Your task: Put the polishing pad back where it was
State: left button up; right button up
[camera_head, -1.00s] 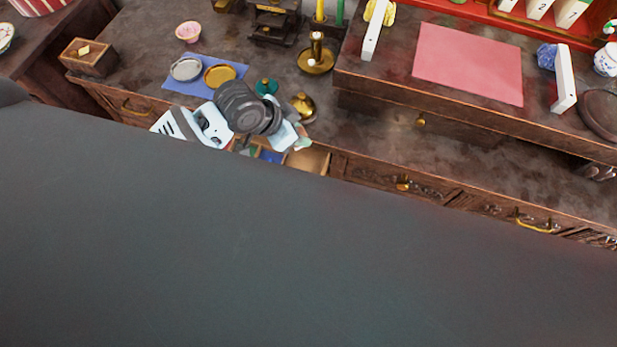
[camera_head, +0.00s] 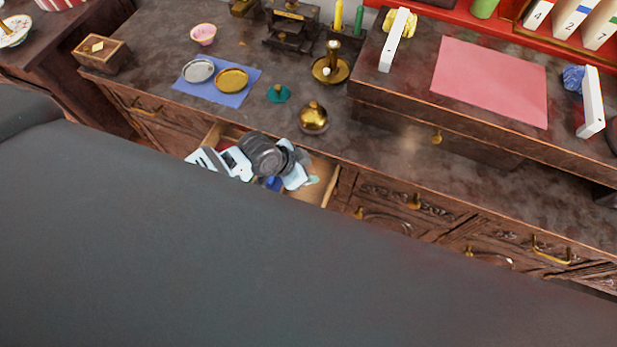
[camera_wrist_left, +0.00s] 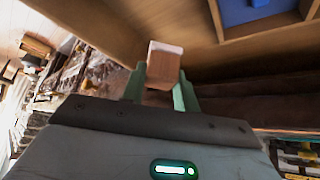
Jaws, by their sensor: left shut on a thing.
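The polishing pad (camera_wrist_left: 163,65) looks like a small brown block with a pale top face. In the left wrist view it sits between the two green fingers of my left gripper (camera_wrist_left: 160,84), which is shut on it. In the head view my left wrist is over the open drawer (camera_head: 331,186), below the counter's front edge. The pad and fingertips cannot be made out clearly there. The left wrist view shows the drawer's wooden walls close by and a blue-lined compartment (camera_wrist_left: 238,14) at the upper right. My right gripper is not in view.
On the counter behind the drawer stand a brass round pot (camera_head: 313,119), a teal lid (camera_head: 278,94), and a blue cloth (camera_head: 215,97) with two small dishes. A brass candle holder (camera_head: 330,70) stands further back. A raised shelf with a pink mat (camera_head: 490,80) is at the right.

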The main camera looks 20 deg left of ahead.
pick_arm(q)
jog(key=shift+f+b, duration=0.5)
jog(key=shift+f, duration=2)
jog(key=shift+f, duration=0.15)
jog(key=o, duration=0.9)
jog(key=shift+a+r, duration=0.1)
jog(key=shift+r, duration=0.3)
jog(key=shift+p+v, duration=1.2)
jog(key=shift+v, duration=4.55)
